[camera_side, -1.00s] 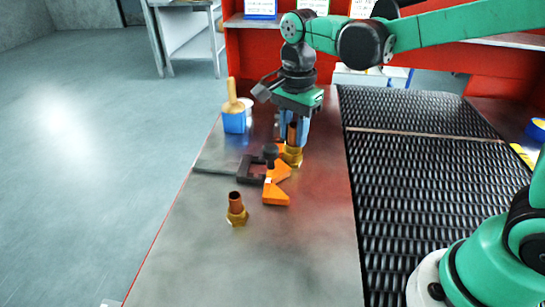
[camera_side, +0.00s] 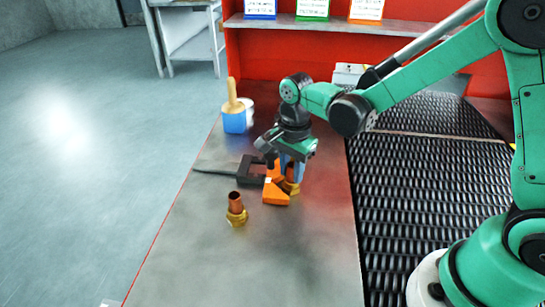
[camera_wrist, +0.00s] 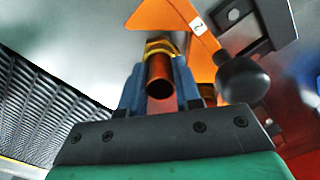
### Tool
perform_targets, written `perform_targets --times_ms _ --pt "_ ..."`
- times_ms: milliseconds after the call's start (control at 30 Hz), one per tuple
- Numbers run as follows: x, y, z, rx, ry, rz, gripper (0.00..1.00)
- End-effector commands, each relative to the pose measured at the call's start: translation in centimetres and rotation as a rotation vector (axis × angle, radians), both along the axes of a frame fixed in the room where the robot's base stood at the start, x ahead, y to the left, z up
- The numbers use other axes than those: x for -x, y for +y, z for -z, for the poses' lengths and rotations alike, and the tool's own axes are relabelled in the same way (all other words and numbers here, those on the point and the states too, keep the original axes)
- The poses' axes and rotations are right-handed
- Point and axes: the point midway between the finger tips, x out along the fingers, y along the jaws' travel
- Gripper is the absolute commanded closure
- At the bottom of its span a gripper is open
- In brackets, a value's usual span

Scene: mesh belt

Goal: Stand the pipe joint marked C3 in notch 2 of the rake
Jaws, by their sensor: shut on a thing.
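My gripper (camera_side: 291,172) is shut on a copper pipe joint with a brass nut (camera_side: 292,187). It is held upright at the right side of the orange rake (camera_side: 276,196). In the wrist view the copper tube (camera_wrist: 160,78) stands between my blue fingers, with the rake (camera_wrist: 160,14) just beyond it. A white tag with a 2 (camera_wrist: 198,26) is on the rake. I cannot tell whether the joint is seated in the notch or touches the table. A second pipe joint (camera_side: 236,208) stands upright on the table, nearer the camera. No C3 mark is legible.
A black bracket (camera_side: 250,170) with a round knob (camera_wrist: 243,80) adjoins the rake. A blue container (camera_side: 235,124) with a wooden-handled tool stands behind. The mesh belt (camera_side: 420,200) lies to the right. The front of the grey table (camera_side: 270,265) is clear.

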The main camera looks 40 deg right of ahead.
Motion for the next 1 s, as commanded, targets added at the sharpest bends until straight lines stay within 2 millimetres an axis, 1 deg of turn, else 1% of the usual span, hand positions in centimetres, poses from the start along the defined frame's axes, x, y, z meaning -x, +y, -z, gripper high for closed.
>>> perform_targets --times_ms 33,67,100,133,167,433,567,667,1000 --pt "0.0 0.0 0.2 0.0 0.0 0.0 1.0" --pt "0.0 0.0 0.1 0.0 0.0 0.0 0.64" --pt "0.0 0.0 0.1 0.0 0.0 0.0 0.52" --pt "0.0 0.0 0.1 0.0 0.0 0.0 0.44" --pt "0.0 0.0 0.1 0.0 0.0 0.0 0.41" --pt "0.0 0.0 0.1 0.0 0.0 0.0 0.41" --pt "0.0 0.0 -0.5 0.0 0.0 0.0 0.41" --pt "0.0 0.0 -1.8 0.0 0.0 0.0 0.41" --pt "0.0 0.0 -8.5 0.0 0.0 0.0 0.41"
